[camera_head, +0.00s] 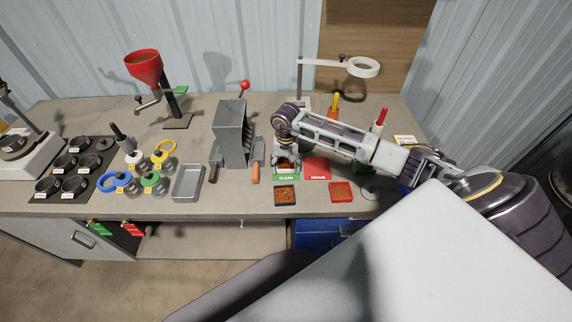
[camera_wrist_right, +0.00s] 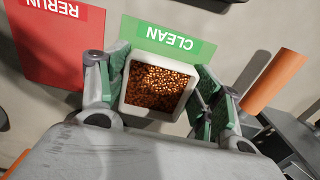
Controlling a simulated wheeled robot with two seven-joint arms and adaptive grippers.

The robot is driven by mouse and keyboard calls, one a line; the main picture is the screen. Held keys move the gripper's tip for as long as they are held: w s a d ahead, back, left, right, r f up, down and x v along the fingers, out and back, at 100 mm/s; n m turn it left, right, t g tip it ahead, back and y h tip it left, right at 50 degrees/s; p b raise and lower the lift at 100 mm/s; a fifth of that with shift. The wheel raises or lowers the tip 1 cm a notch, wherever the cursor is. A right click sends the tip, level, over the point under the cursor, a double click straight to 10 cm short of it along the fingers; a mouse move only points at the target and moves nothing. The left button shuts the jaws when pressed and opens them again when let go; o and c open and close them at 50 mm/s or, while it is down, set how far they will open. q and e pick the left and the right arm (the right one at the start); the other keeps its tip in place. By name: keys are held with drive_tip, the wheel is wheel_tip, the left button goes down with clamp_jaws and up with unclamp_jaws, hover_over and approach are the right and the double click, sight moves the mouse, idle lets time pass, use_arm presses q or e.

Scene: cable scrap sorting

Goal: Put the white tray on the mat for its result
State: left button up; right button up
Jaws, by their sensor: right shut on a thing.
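The white tray (camera_wrist_right: 190,86) holds copper-coloured granules and sits between the fingers of my right gripper (camera_wrist_right: 158,98), which is shut on it. In the head view my right gripper (camera_head: 287,164) points down behind the CLEAN lettering, and its fingers hide most of the tray. The green CLEAN mat (camera_wrist_right: 168,35) lies beside the tray in the wrist view, its edge meeting the tray's rim. The mat's front strip also shows in the head view (camera_head: 286,177). I cannot tell whether the tray touches the mat. The red RERUN mat (camera_head: 316,168) is to the right. My left gripper is not in view.
A dark tray (camera_head: 285,196) and a red tray (camera_head: 341,192), both with granules, lie in front of the mats. The grey granulator (camera_head: 232,135) and an orange handle (camera_head: 255,173) stand close left. An empty grey metal tray (camera_head: 188,183) lies further left.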

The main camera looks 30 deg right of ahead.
sight(286, 168)
drive_tip(key=shift+f, duration=0.2)
drive_tip(key=o, duration=1.2)
drive_tip(key=shift+r, duration=0.2)
drive_tip(key=shift+r, duration=0.25)
drive_tip(key=shift+r+b, duration=1.3)
drive_tip(key=shift+r, duration=4.45)
